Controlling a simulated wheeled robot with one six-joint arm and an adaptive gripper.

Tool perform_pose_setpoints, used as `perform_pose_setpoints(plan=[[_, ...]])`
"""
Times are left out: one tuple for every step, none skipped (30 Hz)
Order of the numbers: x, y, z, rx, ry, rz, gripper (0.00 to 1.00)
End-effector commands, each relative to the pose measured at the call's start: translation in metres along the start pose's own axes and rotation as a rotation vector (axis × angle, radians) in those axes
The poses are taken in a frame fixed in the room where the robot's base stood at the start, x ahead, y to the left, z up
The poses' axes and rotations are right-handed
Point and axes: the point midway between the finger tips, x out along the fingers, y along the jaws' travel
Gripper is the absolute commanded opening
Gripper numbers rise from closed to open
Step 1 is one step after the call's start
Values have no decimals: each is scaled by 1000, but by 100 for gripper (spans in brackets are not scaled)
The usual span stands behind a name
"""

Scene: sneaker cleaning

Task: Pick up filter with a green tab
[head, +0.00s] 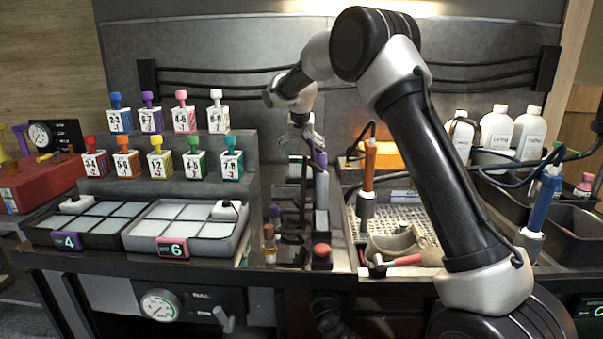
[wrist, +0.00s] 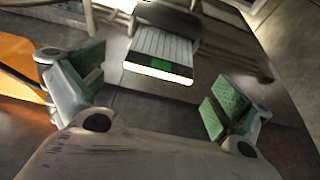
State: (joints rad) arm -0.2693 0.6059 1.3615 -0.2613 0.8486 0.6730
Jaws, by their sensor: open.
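The filter with a green tab (wrist: 165,48) shows in the wrist view, upper middle. It is a pale, ribbed panel with a white front edge, and the green tab sits at the middle of that edge. My gripper (wrist: 158,88) is open, with green-padded fingers spread to either side. The filter lies beyond the fingertips, between their lines, and nothing is held. In the head view, my gripper (head: 308,134) hangs at the back of the bench, above a dark rack (head: 289,196). The filter is too small there to make out clearly.
A purple-tabbed upright piece (head: 321,190) stands close below my gripper. An orange-lit box (head: 376,153) is to its right. Stepped shelves of coloured bottles (head: 160,160) and two compartment trays (head: 190,228) are at left. White bottles (head: 497,130) stand at right.

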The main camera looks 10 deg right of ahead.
Motion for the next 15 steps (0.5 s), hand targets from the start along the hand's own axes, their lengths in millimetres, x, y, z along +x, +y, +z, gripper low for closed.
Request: perform_pose_setpoints(plan=[[4,0,0,0,0,0,100],[7,0,1,0,0,0,100],[10,0,2,-1,-1,1,100],[14,0,3,-1,-2,1,100],[18,0,4,-1,-3,1,100],[25,0,5,-1,-2,1,100],[29,0,6,-1,-3,2,100],[34,0,7,-1,-2,1,100],[41,0,7,-1,-1,1,100],[46,0,7,-1,-1,1,100],[49,0,7,-1,-1,1,100],[52,0,6,-1,-1,1,100],[53,0,6,-1,0,1,100],[54,0,6,-1,0,0,100],[54,0,6,-1,1,0,100]])
